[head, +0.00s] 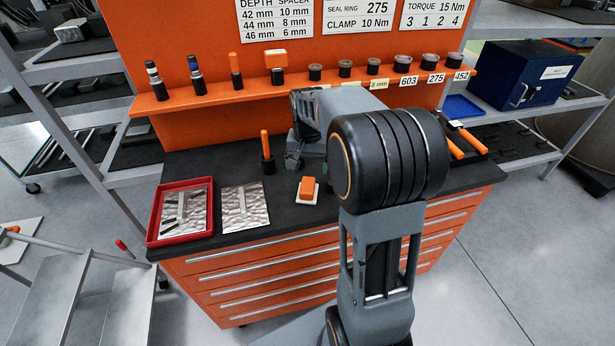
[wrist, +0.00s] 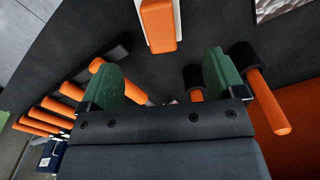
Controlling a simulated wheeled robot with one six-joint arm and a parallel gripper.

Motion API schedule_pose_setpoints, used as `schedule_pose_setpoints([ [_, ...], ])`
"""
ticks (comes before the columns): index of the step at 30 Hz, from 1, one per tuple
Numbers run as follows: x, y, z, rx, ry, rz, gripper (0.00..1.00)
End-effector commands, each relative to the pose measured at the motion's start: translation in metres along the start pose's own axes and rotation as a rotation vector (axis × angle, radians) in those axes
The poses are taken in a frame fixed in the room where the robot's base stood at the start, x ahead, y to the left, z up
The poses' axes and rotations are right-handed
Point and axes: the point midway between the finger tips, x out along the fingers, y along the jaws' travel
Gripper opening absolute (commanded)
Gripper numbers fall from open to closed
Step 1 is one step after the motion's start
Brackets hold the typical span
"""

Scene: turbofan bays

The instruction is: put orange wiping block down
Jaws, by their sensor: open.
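The orange wiping block (head: 307,187) lies on a small white pad (head: 316,198) on the dark bench top, toward its front edge. In the wrist view the block (wrist: 158,22) and its white pad (wrist: 179,12) show at the top, beyond the fingertips. My gripper (head: 293,163) is over the bench behind the block, apart from it. In the wrist view my gripper's green finger pads (wrist: 163,75) are spread wide with nothing between them.
An orange-handled tool (head: 266,146) stands in a black holder just left of my gripper. A red-rimmed tray (head: 153,224) and a metal sheet (head: 258,212) lie at the left. An orange ledge (head: 212,99) with several small parts runs behind.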

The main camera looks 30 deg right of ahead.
Motion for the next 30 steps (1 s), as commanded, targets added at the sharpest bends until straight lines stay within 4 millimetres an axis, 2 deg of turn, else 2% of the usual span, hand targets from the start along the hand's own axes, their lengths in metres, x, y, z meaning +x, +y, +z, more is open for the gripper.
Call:
schedule_pose_setpoints([
  [3,-0.015,0.0,-0.001,0.0,0.002,-0.001,0.89],
  [8,-0.029,-0.001,0.007,-0.019,0.012,-0.005,0.89],
  [11,-0.041,-0.004,0.029,-0.085,0.05,-0.019,0.89],
  [15,-0.05,-0.004,0.081,-0.239,0.136,-0.048,0.89],
  [21,-0.044,0.003,0.144,-0.443,0.255,-0.083,0.89],
  [25,-0.036,0.007,0.17,-0.533,0.309,-0.096,0.89],
  [30,-0.029,0.011,0.184,-0.588,0.342,-0.104,0.89],
])
